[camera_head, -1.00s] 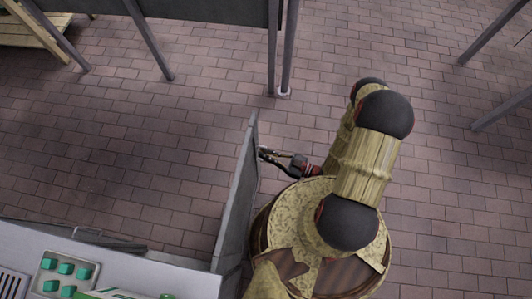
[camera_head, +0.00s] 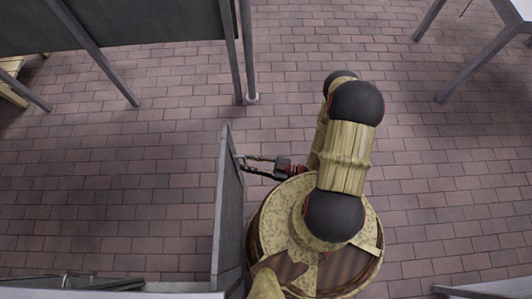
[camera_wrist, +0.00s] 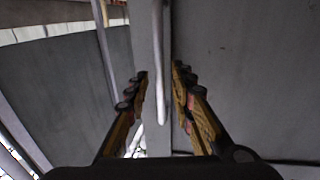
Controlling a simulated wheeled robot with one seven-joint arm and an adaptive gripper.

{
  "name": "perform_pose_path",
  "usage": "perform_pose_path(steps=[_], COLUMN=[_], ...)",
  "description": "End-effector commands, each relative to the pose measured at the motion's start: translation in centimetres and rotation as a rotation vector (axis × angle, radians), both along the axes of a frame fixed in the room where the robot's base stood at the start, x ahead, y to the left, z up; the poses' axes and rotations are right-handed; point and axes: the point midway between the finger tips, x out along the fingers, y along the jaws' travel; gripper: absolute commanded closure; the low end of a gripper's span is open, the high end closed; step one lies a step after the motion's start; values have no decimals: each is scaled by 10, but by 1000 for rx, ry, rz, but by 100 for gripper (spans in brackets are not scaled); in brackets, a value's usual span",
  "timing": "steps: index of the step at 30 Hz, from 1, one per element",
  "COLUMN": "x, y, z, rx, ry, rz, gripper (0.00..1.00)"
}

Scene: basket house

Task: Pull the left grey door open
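The grey door (camera_head: 230,205) stands swung out from the grey cabinet at the bottom of the head view, seen nearly edge-on. My gripper (camera_head: 244,164) is at the door's right face, near its far edge. In the wrist view the gripper (camera_wrist: 160,75) has its two fingers spread apart. A pale upright bar handle (camera_wrist: 160,100) runs between the fingers, with space showing beside it. The grey panel (camera_wrist: 230,70) fills the right of that view. Whether a finger touches the handle is unclear.
Grey posts (camera_head: 240,60) and a dark panel (camera_head: 130,25) stand beyond the door. More grey legs (camera_head: 463,65) stand at the upper right. The brick floor (camera_head: 130,170) left of the door is clear.

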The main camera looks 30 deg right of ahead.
Motion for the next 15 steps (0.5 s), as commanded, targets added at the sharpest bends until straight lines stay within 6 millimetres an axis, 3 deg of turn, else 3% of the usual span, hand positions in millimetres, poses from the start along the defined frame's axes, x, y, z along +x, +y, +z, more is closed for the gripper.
perform_pose_path(steps=[15], x=[-38], y=[-50], z=[0], rx=[-1], ry=[0], rz=[-7], gripper=[76])
